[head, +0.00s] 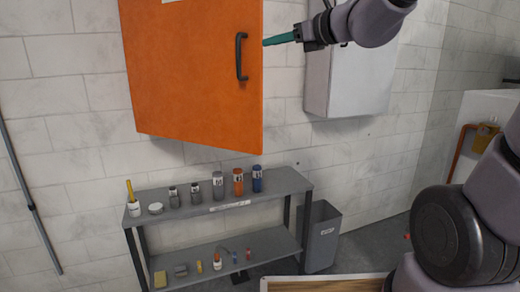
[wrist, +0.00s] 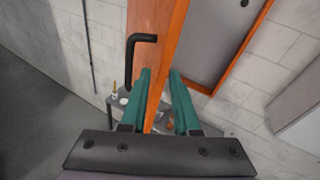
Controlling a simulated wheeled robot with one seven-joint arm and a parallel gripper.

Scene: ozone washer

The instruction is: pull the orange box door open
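The orange box door (head: 190,75) hangs on the wall in the head view, with a black handle (head: 240,56) near its right edge. In the wrist view the door (wrist: 153,20) stands ajar; a grey panel (wrist: 215,40) framed in orange shows to its right. The handle (wrist: 134,55) is left of my fingers. My gripper (head: 266,42) has teal fingers and reaches the door's right edge from the right. In the wrist view my gripper (wrist: 160,74) is open, one finger on each side of the door's free edge. I cannot tell whether either finger touches it.
A grey shelf (head: 178,212) with bottles and small items stands below the door. A grey bin (head: 321,238) is right of it. A light grey wall box (head: 350,80) hangs behind my arm.

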